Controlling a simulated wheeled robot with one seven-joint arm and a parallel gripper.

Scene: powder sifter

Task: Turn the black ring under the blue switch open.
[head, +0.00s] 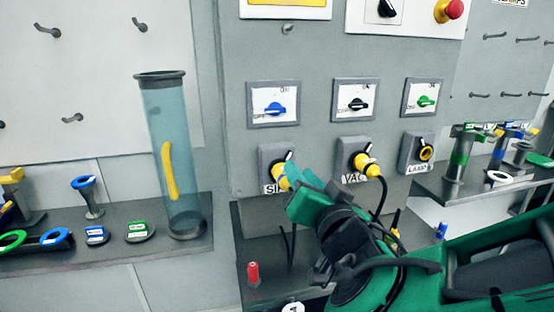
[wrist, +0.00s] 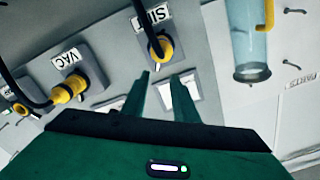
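The blue switch (head: 275,109) sits on a white plate in the upper row of the grey panel. Below it is a socket housing (head: 269,157) with a yellow plug (head: 281,177) and a small black part (head: 287,156), which appears to belong to the black ring. My gripper (head: 302,190) is close in front of this plug and covers part of it. In the upside-down wrist view, the yellow plug (wrist: 161,48) with its black cable lies just beyond my fingertips (wrist: 163,77). The fingers are apart with nothing between them. Most of the ring is hidden or too small to make out.
The VAC socket with its yellow plug (head: 365,165) and cable is close to the right, beside my arm. Further right is the lamp socket (head: 425,153). A tall clear tube (head: 173,130) stands left on a shelf. A red item (head: 253,274) stands on the ledge below.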

